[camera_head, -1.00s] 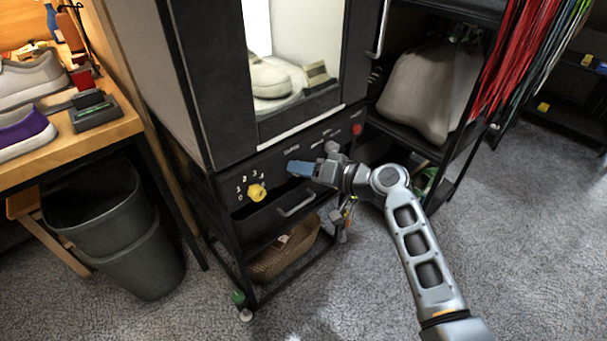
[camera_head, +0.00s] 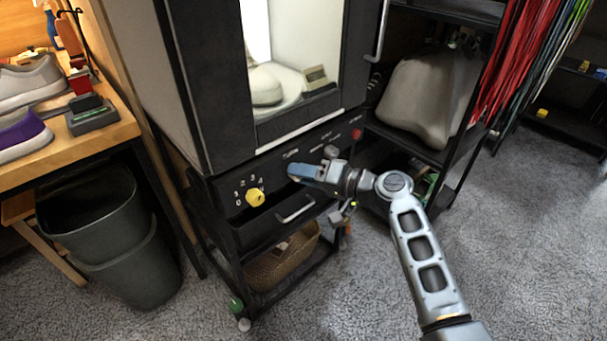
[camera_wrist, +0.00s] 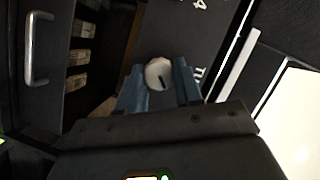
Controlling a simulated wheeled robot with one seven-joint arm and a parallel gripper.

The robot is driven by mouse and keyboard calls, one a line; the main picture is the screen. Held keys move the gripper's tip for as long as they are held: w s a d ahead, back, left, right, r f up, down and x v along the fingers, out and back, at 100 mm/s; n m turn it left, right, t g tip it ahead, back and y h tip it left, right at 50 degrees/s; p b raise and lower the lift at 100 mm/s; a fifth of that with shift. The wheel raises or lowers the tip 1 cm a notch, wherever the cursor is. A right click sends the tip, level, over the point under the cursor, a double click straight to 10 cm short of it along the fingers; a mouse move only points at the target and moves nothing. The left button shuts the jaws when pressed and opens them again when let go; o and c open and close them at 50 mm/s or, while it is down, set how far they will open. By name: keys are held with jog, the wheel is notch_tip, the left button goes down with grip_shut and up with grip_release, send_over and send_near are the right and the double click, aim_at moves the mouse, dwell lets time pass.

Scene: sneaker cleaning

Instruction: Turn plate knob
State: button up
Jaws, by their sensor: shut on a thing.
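My gripper (camera_head: 303,171) is at the front panel of the dark cabinet (camera_head: 208,100), with its blue fingers against the panel. In the wrist view, the fingers (camera_wrist: 160,85) are shut on a white round knob (camera_wrist: 158,73) with a dark pointer mark. In the head view this knob is hidden by the fingers.
A yellow dial (camera_head: 256,197) with numbers is left of my gripper, a grey knob (camera_head: 331,151) and a red button (camera_head: 357,133) to its right. A drawer handle (camera_head: 296,211) juts out below. A bin (camera_head: 95,220) stands at left. The carpet in front is free.

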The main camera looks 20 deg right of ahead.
jog(key=o, duration=1)
jog(key=shift+o, duration=0.2)
jog(key=v, duration=0.8)
jog(key=shift+p, duration=0.4)
jog(key=shift+w, duration=0.1)
